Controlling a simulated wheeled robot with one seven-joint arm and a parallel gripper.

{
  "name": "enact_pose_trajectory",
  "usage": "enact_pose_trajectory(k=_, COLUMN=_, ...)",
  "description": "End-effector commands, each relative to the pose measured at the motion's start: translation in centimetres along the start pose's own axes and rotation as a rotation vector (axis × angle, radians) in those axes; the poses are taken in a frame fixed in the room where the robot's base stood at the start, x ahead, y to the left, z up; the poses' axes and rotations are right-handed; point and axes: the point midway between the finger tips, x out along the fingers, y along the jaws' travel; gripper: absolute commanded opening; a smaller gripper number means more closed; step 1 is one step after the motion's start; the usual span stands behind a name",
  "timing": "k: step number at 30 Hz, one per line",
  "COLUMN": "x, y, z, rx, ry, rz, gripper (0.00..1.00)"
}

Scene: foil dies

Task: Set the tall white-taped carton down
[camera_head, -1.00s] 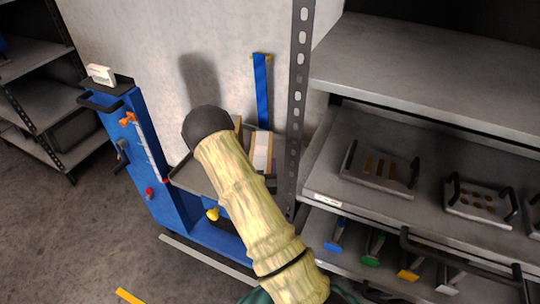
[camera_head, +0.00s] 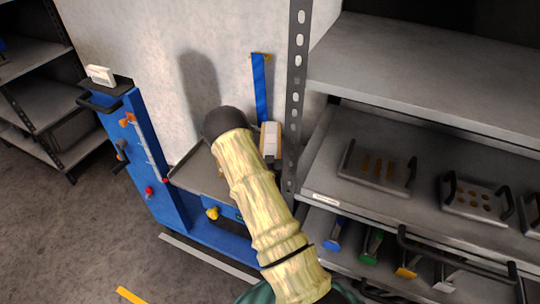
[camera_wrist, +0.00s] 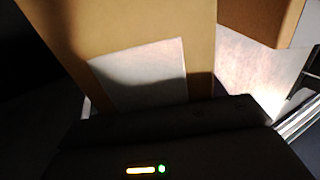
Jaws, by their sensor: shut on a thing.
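In the wrist view a tan carton with a white patch (camera_wrist: 150,35) fills the upper middle, right up against my gripper (camera_wrist: 180,112). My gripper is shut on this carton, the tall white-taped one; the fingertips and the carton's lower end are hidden. In the head view my sleeved arm covers the gripper. A carton with a white strip on top (camera_head: 271,139) shows just right of the arm, by the grey table (camera_head: 190,172); I cannot tell whether it is the held one.
Another brown carton (camera_wrist: 262,18) is at the upper right of the wrist view. A blue frame (camera_head: 143,150) with knobs stands left of the table. A perforated post (camera_head: 297,100) and a shelf rack (camera_head: 335,190) with metal dies stand close on the right. The floor at left is open.

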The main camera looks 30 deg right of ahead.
Motion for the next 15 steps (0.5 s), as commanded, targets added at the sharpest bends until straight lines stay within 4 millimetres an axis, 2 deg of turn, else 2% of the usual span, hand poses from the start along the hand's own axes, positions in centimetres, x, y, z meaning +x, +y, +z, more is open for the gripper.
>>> enact_pose_trajectory(k=4, x=0.1, y=-0.1, z=1.5, rx=0.0, ry=0.007, rz=-0.002, gripper=0.03)
enact_pose_trajectory(k=15, x=0.1, y=-0.1, z=1.9, rx=0.001, ry=0.008, rz=-0.001, gripper=0.03)
